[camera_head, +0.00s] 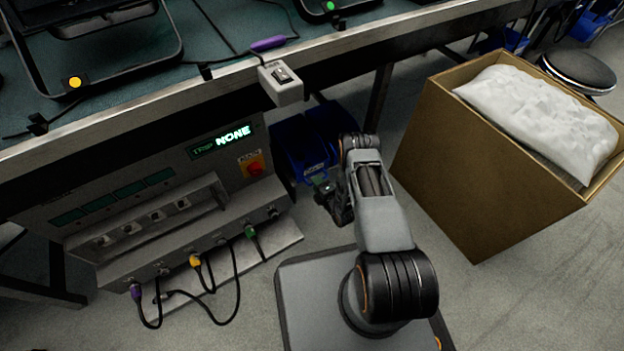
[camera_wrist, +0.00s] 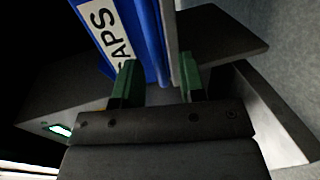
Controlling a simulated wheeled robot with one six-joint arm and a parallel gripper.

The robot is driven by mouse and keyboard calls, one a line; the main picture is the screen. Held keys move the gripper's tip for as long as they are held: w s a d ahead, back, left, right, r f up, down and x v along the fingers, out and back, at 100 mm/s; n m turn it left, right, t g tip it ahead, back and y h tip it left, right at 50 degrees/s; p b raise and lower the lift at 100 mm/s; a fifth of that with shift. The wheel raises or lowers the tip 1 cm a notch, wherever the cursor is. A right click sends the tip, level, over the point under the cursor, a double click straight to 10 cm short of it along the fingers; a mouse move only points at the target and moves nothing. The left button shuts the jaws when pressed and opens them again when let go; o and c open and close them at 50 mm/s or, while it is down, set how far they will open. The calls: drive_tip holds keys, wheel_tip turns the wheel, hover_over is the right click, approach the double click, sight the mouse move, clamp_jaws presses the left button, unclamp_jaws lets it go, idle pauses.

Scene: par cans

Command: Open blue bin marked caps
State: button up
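The blue bin marked CAPS (camera_wrist: 146,38) fills the top middle of the wrist view, its white label tilted and partly cut off by the frame. In the head view, blue bins (camera_head: 296,150) sit under the bench, partly behind my arm, with a small label low on the front. My gripper (camera_wrist: 158,82) has its two green fingers apart, with the bin's blue edge and a grey strip showing between or just beyond them. I cannot tell whether the fingers touch the bin. In the head view, my gripper (camera_head: 326,192) is small and dark beside the bins.
A control panel (camera_head: 160,200) with plugged cables stands left of the bins. The bench edge (camera_head: 360,48) and a switch box (camera_head: 281,82) hang above. A large cardboard box (camera_head: 470,170) with a white bag stands to the right. Some floor (camera_head: 500,310) is clear at lower right.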

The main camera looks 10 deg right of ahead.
drive_tip(key=shift+x, duration=0.95)
clamp_jaws()
